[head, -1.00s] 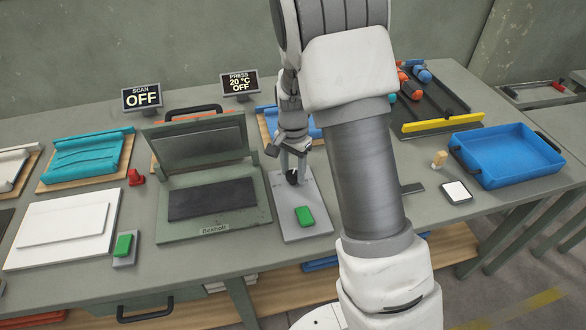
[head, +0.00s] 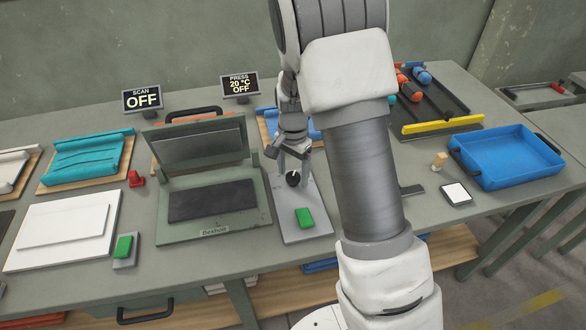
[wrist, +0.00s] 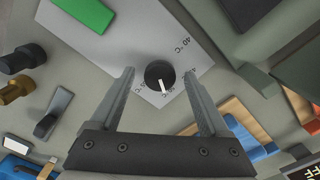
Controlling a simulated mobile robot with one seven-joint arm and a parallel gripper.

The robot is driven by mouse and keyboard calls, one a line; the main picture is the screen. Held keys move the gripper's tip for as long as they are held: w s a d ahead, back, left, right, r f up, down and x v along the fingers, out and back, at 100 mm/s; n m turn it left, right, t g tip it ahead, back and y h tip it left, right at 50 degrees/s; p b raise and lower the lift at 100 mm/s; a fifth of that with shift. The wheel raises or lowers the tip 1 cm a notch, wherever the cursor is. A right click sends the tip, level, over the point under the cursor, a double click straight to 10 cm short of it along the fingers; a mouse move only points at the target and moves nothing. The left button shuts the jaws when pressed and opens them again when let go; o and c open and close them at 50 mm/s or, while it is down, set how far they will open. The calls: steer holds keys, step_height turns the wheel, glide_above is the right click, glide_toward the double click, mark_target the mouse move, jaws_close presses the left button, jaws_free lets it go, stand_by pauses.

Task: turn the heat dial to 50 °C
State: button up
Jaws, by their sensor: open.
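The heat dial is a round black knob (wrist: 159,74) with a white pointer line, on a pale grey panel (wrist: 105,40). In the wrist view the pointer aims down and slightly right; a "40 °C" mark is readable at upper right, and the marks by the pointer are not clear. The dial (head: 293,179) also shows in the head view. My gripper (head: 293,162) is open just above it. In the wrist view its fingers (wrist: 160,80) stand either side of the knob, apart from it. The press display (head: 240,85) reads "PRESS 20 °C OFF".
A green button (head: 304,217) sits on the same panel, in front of the dial. The open press (head: 205,180) stands just left of it. A scan display (head: 142,99) reads "OFF". A blue tray (head: 508,155) lies at right.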

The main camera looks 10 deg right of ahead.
mark_target(293, 176)
step_height(293, 176, up, 18)
steer(key=p, duration=0.2)
steer(key=shift+f, duration=0.25)
steer(key=s+r+n+t, duration=0.2)
steer(key=s+r+n, duration=0.3)
steer(key=s+r, duration=0.45)
steer(key=s+f+n+t, duration=0.1)
steer(key=s+n+t, duration=0.2)
steer(key=s, duration=1.1)
steer(key=n, duration=0.2)
steer(key=shift+s+n+t, duration=0.2)
steer(key=shift+n+t, duration=0.1)
steer(key=shift+d, duration=0.1)
